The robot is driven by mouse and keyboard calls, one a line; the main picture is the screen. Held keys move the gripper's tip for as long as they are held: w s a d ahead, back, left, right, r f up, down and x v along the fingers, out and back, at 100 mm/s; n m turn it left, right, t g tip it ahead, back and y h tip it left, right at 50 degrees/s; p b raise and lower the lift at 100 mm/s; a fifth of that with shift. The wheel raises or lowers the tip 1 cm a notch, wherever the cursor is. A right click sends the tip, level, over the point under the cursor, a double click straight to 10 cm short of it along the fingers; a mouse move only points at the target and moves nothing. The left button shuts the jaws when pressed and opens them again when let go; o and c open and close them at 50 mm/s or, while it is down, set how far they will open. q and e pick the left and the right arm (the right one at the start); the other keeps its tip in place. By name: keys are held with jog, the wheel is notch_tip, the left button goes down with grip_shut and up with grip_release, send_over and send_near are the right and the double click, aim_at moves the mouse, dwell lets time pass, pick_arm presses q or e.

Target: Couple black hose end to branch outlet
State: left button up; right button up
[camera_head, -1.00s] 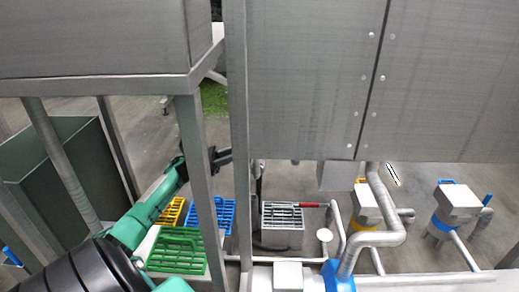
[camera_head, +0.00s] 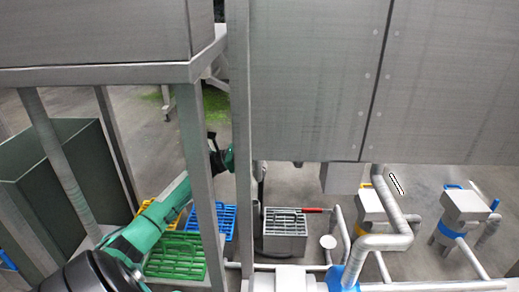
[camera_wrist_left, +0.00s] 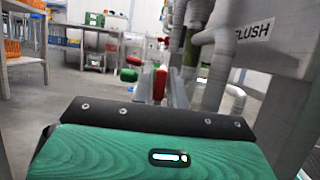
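My left arm comes in from the lower left in the head view. Its gripper (camera_head: 231,157) is partly hidden behind a grey upright post. In the left wrist view the green and black wrist body fills the bottom, with two grey strips and a red piece beyond it; I cannot tell whether the strips are fingers. A dark, narrow, hose-like thing (camera_head: 260,176) shows just right of the post, apparently hanging; its end is not clear. I cannot make out which pipe opening is the branch outlet. My right gripper is not in view.
The steel posts (camera_head: 241,120) and a large steel cabinet (camera_head: 305,80) crowd the arm. Green (camera_head: 175,256) and blue (camera_head: 226,217) crates, a grated box (camera_head: 285,245) with a red handle (camera_head: 312,210), and bent pipes (camera_head: 393,205) stand below.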

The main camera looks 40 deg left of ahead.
pick_arm(q)
grip_shut()
